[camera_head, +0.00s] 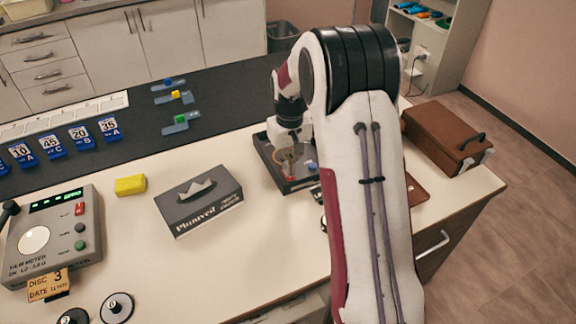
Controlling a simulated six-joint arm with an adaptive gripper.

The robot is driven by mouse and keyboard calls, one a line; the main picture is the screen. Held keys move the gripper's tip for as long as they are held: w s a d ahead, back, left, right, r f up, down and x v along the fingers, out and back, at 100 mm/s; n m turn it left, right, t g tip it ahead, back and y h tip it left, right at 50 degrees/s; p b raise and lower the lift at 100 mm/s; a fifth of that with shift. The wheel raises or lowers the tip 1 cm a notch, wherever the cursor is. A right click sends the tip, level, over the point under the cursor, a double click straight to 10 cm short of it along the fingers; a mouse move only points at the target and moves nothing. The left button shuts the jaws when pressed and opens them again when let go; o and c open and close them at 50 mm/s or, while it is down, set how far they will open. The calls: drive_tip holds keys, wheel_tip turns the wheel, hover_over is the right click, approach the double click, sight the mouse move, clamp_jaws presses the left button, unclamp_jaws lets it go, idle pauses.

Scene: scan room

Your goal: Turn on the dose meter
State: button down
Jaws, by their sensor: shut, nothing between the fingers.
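A low dark-grey device (265,148) with a round tan part and a small blue piece sits on the white bench, right of centre. It may be the dose meter, but I can read no label on it. My gripper (289,152) points down over this device, its fingers shut and empty. My arm comes in from the lower right and hides part of the device. I cannot tell whether the fingertips touch it. A grey box labelled as a film meter (40,248) stands at the left, with lit green digits, a white dial, and red, dark and green controls.
A grey tissue box (200,212) and yellow sponge (131,185) lie between the two devices. A brown case (437,135) stands right of my arm. Several numbered blue tags (51,146) and small coloured clips (181,124) lie on the dark strip. Black discs (117,307) lie at front left.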

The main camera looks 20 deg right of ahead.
drive_tip(key=shift+s+a+f, duration=0.15)
drive_tip(key=shift+a+f, duration=0.05)
drive_tip(key=shift+f, duration=0.1)
drive_tip(key=shift+w, duration=0.8)
drive_tip(key=shift+s+t, duration=0.3)
drive_tip(key=shift+t, duration=0.3)
drive_tip(key=shift+s+r, duration=0.1)
drive_tip(key=shift+a+t, duration=0.1)
drive_tip(key=shift+t, duration=0.3)
drive_tip(key=shift+r, duration=0.15)
